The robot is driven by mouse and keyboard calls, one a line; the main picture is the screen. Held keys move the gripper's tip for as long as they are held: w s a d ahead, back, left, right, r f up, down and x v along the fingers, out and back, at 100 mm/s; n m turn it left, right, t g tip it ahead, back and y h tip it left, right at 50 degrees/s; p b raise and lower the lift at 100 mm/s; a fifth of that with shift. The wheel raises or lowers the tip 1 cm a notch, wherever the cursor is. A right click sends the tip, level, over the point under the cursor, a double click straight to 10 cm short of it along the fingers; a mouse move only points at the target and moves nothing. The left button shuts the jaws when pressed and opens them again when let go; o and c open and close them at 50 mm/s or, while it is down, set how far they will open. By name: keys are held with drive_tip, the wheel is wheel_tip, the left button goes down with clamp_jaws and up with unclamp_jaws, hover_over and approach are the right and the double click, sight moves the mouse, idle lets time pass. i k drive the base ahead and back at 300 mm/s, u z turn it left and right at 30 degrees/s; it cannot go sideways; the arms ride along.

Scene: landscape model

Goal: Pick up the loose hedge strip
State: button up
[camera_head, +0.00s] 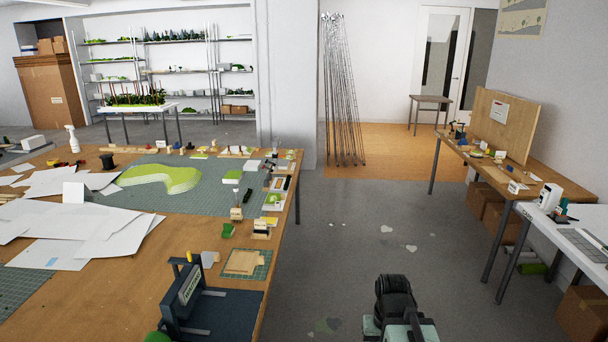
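I cannot single out the loose hedge strip with certainty. A small dark green piece (228,230) lies on the wooden table near its right edge, beside small model parts. Another green shape (158,337) is cut by the bottom edge of the picture, next to the dark stand. Part of my own arm shows at the bottom, right of the table and over the floor. I cannot make out its fingers, and nothing is seen held.
The big wooden table (110,290) carries papers (95,225), a green cutting mat (205,208), a light green terrain model (160,177) and a dark stand (195,300). A side table (540,180) stands at right. The grey floor (370,220) between is mostly clear, with a few pale scraps.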

sight(246, 196)
drive_tip(key=i, duration=1.75)
drive_tip(key=u, duration=0.95)
